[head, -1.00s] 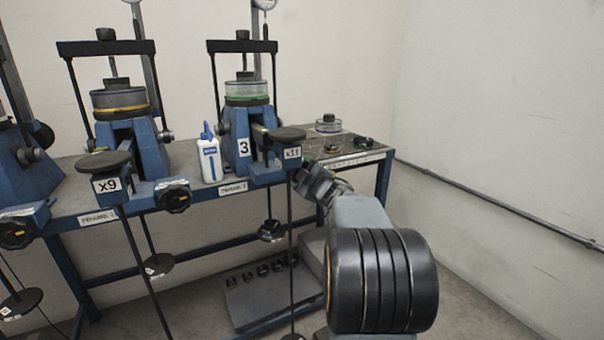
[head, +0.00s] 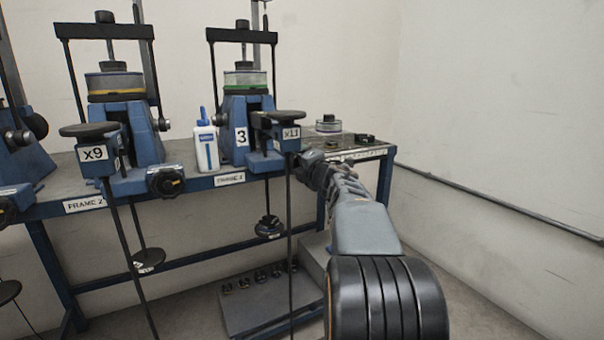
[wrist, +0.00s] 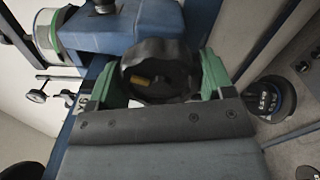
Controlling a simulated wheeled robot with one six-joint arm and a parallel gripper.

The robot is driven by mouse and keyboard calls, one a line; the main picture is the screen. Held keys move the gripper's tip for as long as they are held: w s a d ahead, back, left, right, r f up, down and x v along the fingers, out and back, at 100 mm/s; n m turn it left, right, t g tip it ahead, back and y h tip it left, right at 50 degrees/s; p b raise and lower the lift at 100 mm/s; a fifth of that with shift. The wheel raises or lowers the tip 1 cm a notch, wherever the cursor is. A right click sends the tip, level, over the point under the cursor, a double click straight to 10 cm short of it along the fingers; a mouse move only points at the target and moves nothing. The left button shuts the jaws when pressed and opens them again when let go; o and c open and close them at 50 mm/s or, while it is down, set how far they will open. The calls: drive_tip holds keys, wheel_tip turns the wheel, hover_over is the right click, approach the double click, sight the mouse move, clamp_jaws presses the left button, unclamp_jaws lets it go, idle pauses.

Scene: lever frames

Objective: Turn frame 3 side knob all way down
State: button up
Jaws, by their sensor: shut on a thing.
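Frame 3 (head: 241,120) is the blue lever frame with a "3" label and a green-banded cell, standing on the bench at the middle of the head view. Its black side knob (wrist: 158,68) fills the middle of the wrist view, with a small yellowish mark on its face. My gripper (wrist: 160,85) has its green fingers on both sides of the knob and is shut on it. In the head view my gripper (head: 312,168) is at the right side of frame 3, below the x11 label (head: 291,132); the knob is hidden there behind my arm.
A white bottle (head: 206,146) stands left of frame 3. Frame 2, with the x9 label (head: 94,154), is further left. Hanging weights (head: 269,227) and rods are below the bench edge. Small discs (head: 329,124) lie on the bench's right end. The floor at right is clear.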

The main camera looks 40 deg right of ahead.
drive_tip(key=o, duration=0.8)
drive_tip(key=shift+r+n, duration=0.1)
drive_tip(key=shift+n, duration=0.5)
drive_tip(key=o, duration=0.4)
drive_tip(key=shift+w, duration=0.15)
drive_tip(key=s, duration=0.6)
drive_tip(key=shift+a, duration=0.4)
